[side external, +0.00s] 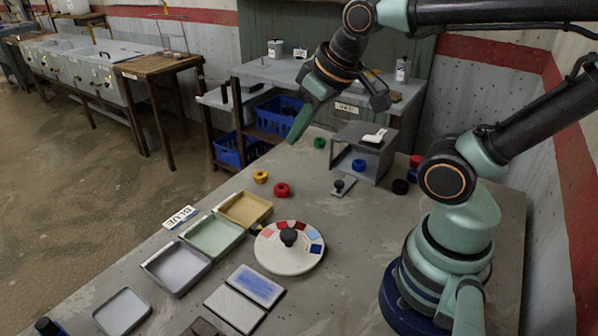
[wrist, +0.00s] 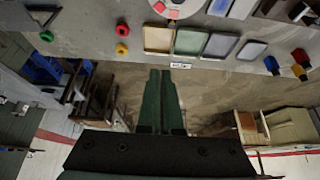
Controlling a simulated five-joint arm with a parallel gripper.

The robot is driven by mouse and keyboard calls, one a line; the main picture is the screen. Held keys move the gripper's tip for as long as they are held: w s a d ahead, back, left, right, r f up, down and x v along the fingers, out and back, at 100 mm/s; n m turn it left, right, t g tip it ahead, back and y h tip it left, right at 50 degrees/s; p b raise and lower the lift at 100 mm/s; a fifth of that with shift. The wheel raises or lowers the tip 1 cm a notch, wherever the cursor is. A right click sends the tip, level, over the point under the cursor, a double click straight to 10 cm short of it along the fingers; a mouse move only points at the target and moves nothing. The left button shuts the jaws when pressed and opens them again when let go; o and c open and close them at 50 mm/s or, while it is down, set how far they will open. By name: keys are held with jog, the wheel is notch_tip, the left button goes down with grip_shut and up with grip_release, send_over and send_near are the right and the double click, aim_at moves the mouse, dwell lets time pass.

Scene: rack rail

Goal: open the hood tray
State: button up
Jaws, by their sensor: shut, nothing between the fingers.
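A grey box-like hood (side external: 350,150) stands on the bench with an open front, and a blue round piece (side external: 359,165) shows in its opening. A small flat plate with a dark knob (side external: 339,185) lies in front of the hood; I cannot tell whether it joins a tray inside. My gripper (side external: 291,140) is shut and empty, pointing down to the left of the hood, above the bench's far edge and apart from the hood. In the wrist view its green fingers (wrist: 162,71) lie together over the floor beyond the bench edge.
Yellow (side external: 260,177), red (side external: 281,189) and green (side external: 319,143) round pieces sit on the bench. A white dial (side external: 289,262) and open shallow trays (side external: 245,209) lie nearer. A white-handled item (side external: 375,136) rests on the hood. Blue crates (side external: 229,150) stand beyond the bench.

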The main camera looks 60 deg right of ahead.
jog(key=o, duration=0.5)
jog(key=shift+d, duration=0.1)
jog(key=o, duration=0.3)
jog(key=shift+w+d+f+m, duration=0.2)
jog(key=shift+d+m, duration=0.1)
jog(key=shift+d, duration=0.1)
jog(key=shift+o, duration=0.2)
jog(key=m+g, duration=0.6)
jog(key=m, duration=0.2)
send_over(339, 183)
notch_tip(339, 183, down, 10)
notch_tip(339, 183, down, 12)
jog(key=shift+d+f, duration=0.15)
grip_shut()
